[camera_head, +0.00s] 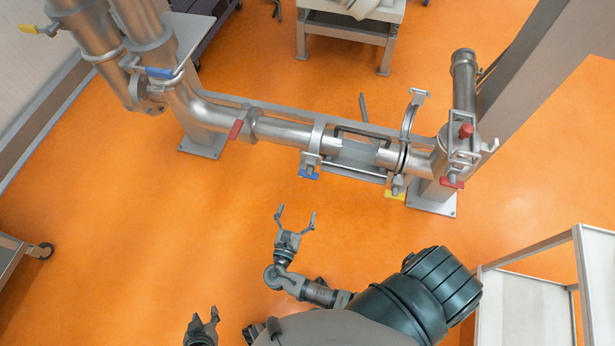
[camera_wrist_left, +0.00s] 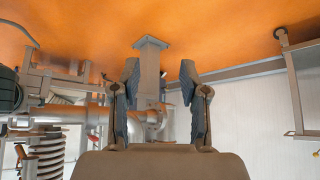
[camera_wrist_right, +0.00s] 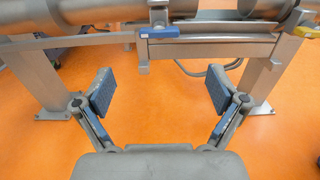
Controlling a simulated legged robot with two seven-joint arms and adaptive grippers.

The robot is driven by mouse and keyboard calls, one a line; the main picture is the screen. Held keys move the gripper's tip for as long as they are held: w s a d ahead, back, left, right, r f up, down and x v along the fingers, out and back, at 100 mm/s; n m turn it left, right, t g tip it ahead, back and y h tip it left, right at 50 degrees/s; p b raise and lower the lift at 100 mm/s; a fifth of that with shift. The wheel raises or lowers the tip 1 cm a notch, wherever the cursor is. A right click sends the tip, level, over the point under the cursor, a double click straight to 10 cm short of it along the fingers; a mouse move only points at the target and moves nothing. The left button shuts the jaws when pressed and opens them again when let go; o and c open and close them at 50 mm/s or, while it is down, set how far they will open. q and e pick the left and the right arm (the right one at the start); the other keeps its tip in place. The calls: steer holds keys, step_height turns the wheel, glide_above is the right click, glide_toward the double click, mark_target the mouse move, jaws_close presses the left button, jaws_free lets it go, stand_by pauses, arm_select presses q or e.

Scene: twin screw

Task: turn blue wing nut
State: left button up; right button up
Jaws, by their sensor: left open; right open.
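The blue wing nut (camera_head: 309,174) hangs at the front underside of a clamp (camera_head: 314,150) around the metal pipe, left of the pipe's open gap. In the right wrist view it is a horizontal blue bar (camera_wrist_right: 160,32) at top centre. My right gripper (camera_head: 296,215) is open and empty, in front of the pipe and apart from the nut; its spread fingers also show in the right wrist view (camera_wrist_right: 160,88). My left gripper (camera_head: 205,322) is open and empty near the bottom edge, far from the nut; the left wrist view also shows its fingers apart (camera_wrist_left: 160,88).
A yellow wing nut (camera_head: 395,194) sits on the clamp to the right. Red handles (camera_head: 236,130) and another blue handle (camera_head: 160,73) are on the pipework. A white cart (camera_head: 530,290) stands at right. The orange floor between my grippers and the pipe is clear.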

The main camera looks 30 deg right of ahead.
glide_toward(308, 176)
steer(key=w+d, duration=0.2)
steer(key=x, duration=0.2)
steer(key=b+x, duration=0.1)
steer(key=x, duration=0.1)
steer(key=f+x, duration=0.1)
steer(key=x, duration=0.2)
steer(key=shift+s+d+b, duration=0.2)
steer(key=shift+d+b, duration=0.1)
steer(key=shift+w+a+r, duration=0.1)
steer(key=shift+r, duration=0.05)
steer(key=shift+a+r, duration=0.15)
steer(key=shift+a, duration=0.45)
steer(key=shift+c, duration=0.5)
steer(key=c, duration=0.8)
steer(key=shift+d, duration=0.35)
steer(key=shift+c, duration=1.2)
steer(key=shift+d, duration=0.2)
arm_select(q)
steer(key=w+t, duration=0.1)
steer(key=w+d+r+t, duration=0.1)
steer(key=w, duration=0.1)
steer(key=w+d+r+t+h, duration=0.1)
steer(key=w, duration=0.1)
steer(key=shift+r+t, duration=0.25)
steer(key=shift+t, duration=0.05)
steer(key=shift+a, duration=0.1)
arm_select(e)
steer(key=shift+a, duration=0.1)
